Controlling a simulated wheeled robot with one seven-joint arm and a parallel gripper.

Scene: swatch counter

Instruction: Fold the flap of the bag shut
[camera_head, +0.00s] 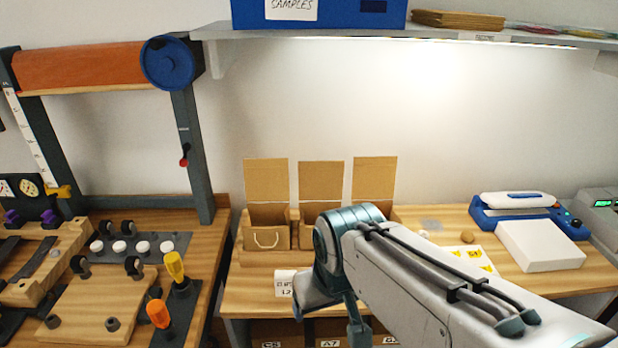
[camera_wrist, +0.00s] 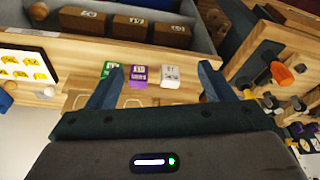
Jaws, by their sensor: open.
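Three brown paper bags stand side by side at the back of the wooden counter: a left bag (camera_head: 267,236), a middle bag (camera_head: 321,185) and a right bag (camera_head: 374,180). Each has its flap standing upright. The left bag shows a pale loop handle; my arm hides the lower fronts of the other two. My gripper (camera_wrist: 162,68) is open in the wrist view, with nothing seen held between its fingers. Tan surfaces with pale loops (camera_wrist: 135,101) show partly behind its palm. In the head view my arm hides most of the gripper.
Green (camera_wrist: 111,70), purple (camera_wrist: 139,76) and white (camera_wrist: 170,76) cards lie at the counter's front. Labelled brown boxes (camera_wrist: 133,26) sit below. A blue sealing machine (camera_head: 522,213) and white block (camera_head: 540,245) stand right. A wooden workbench with tools (camera_head: 174,268) is left; a shelf (camera_head: 400,35) hangs above.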

